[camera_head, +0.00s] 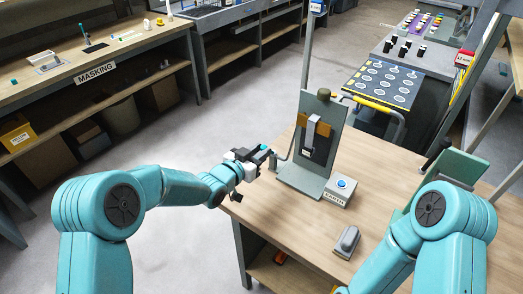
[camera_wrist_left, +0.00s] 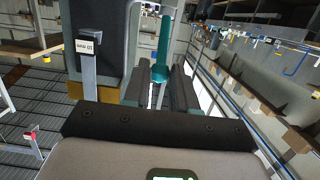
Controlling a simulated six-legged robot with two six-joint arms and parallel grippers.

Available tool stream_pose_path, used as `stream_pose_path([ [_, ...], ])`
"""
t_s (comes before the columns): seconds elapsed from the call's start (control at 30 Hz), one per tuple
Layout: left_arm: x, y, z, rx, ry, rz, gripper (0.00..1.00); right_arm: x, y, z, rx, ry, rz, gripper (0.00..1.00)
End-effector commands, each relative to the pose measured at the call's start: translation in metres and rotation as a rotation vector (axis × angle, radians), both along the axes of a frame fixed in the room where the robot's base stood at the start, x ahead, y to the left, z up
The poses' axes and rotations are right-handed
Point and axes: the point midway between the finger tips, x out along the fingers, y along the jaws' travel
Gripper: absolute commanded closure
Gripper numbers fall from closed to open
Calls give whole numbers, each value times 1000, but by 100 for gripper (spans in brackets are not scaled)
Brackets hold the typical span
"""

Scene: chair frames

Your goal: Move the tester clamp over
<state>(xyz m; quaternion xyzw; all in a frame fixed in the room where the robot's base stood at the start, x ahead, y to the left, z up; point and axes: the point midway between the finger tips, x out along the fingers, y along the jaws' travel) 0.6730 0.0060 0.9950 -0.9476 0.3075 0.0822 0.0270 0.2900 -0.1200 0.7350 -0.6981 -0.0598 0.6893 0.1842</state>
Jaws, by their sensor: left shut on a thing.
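My left gripper (camera_head: 252,162) is at the left edge of the wooden bench, beside the upright grey-green stand (camera_head: 322,130). It is shut on a slim teal piece (camera_head: 264,148), perhaps the tester clamp; only its tip shows in the head view. In the left wrist view the teal rod (camera_wrist_left: 162,50) stands up between the dark fingers (camera_wrist_left: 160,92). Its lower end is hidden by the gripper. The stand carries a dark device with an orange-brown band (camera_head: 318,130). A box marked EARTH with a blue button (camera_head: 342,186) sits at the stand's foot. My right gripper is out of view.
A grey rounded object (camera_head: 347,241) lies on the wooden bench (camera_head: 300,225). A green panel (camera_head: 462,166) stands at the right. A blue board with circles (camera_head: 383,83) is behind. A MASKING bench (camera_head: 130,58) is at the left, with open floor between.

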Motion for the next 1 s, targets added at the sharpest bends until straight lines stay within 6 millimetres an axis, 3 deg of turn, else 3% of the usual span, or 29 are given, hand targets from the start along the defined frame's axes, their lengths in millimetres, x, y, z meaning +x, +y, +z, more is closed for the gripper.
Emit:
stream_pose_path([
  [0.27,0,0,-2,1,2,0,91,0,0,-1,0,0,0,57],
  [0.63,-12,9,-21,2,5,0,91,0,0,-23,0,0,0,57],
  [1.0,-14,9,-21,3,6,-1,91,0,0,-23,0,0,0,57],
])
